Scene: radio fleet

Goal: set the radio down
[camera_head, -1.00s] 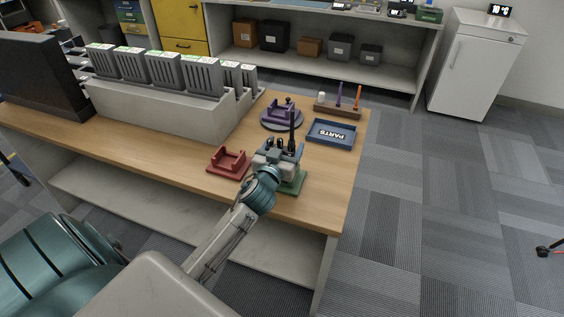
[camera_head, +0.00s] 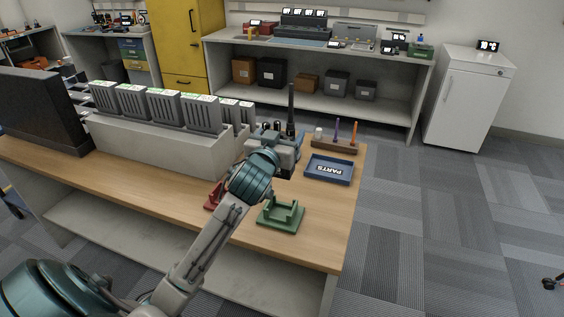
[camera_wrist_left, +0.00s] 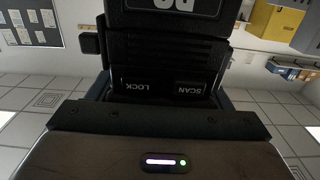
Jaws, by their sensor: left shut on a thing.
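A dark radio (camera_head: 291,112) with a tall black antenna stands upright in the head view, raised above the back right part of the table. My left gripper (camera_head: 277,146) is shut on it and hides much of its body. In the left wrist view the radio (camera_wrist_left: 165,52) fills the top middle, with SCAN and LOCK keys showing upside down. A green cradle (camera_head: 281,216) sits empty at the front right of the table. A red cradle (camera_head: 213,195) is partly hidden by my arm. The purple cradle is hidden behind my gripper and the radio. My right gripper is out of view.
A blue PARTS tray (camera_head: 329,169) lies right of the gripper. A wooden holder (camera_head: 334,146) with upright pens stands behind it. A grey charger rack (camera_head: 160,144) with several units stands left. Bare wooden table (camera_head: 322,214) lies right of the green cradle.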

